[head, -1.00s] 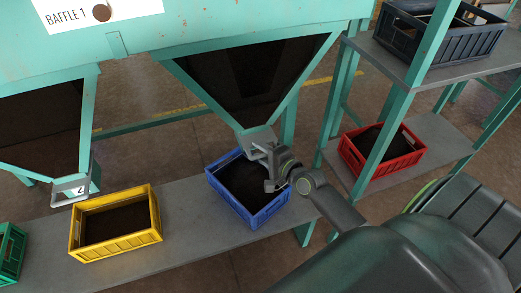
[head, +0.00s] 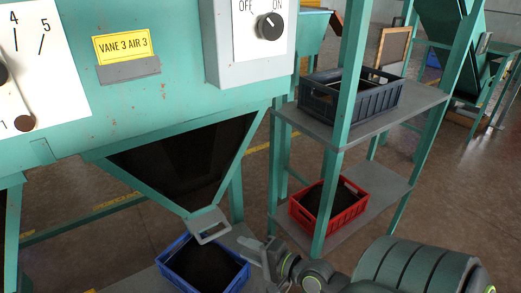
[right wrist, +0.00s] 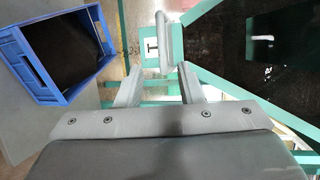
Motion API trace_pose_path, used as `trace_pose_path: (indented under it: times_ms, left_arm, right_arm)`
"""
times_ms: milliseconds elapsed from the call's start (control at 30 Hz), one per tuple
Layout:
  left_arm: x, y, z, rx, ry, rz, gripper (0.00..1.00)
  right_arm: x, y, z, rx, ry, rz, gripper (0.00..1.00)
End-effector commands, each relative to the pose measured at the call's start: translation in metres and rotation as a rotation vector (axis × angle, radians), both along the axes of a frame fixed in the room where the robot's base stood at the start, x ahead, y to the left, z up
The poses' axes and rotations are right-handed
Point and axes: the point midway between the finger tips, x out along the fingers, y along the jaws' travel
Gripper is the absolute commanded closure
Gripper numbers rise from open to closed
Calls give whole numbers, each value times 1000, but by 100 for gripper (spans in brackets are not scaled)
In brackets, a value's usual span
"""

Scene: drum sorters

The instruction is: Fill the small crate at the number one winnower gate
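The gate handle (head: 208,226) is a grey metal loop at the bottom of the dark hopper (head: 185,160). It also shows in the right wrist view (right wrist: 163,42), beside a white label whose mark looks like a sideways 1. A blue crate (head: 240,277) stands on the bench below the gate. It is dark inside; I cannot tell how full it is. The blue crate is at the upper left in the right wrist view (right wrist: 75,102). My right gripper (head: 262,255) is just right of the handle, apart from it. Its fingers (right wrist: 160,86) are spread and empty. My left gripper is out of view.
A red crate (head: 303,219) sits on the lower shelf and a dark blue crate (head: 335,108) on the upper shelf, behind green posts (head: 335,180). An OFF/ON knob (head: 272,27) and a yellow card reading VANE 3 AIR 3 (head: 127,47) are on the machine front.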

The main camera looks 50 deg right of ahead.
Motion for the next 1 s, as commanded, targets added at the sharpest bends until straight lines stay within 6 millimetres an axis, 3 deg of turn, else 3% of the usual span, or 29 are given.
trace_pose_path:
  times_ms: [100,300,1000]
  left_arm:
    - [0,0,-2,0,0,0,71]
    - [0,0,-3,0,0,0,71]
    - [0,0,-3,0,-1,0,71]
  right_arm:
    - [-19,-3,2,-1,4,0,66]
    - [-34,-6,6,0,2,0,66]
    - [-36,-6,7,1,1,0,66]
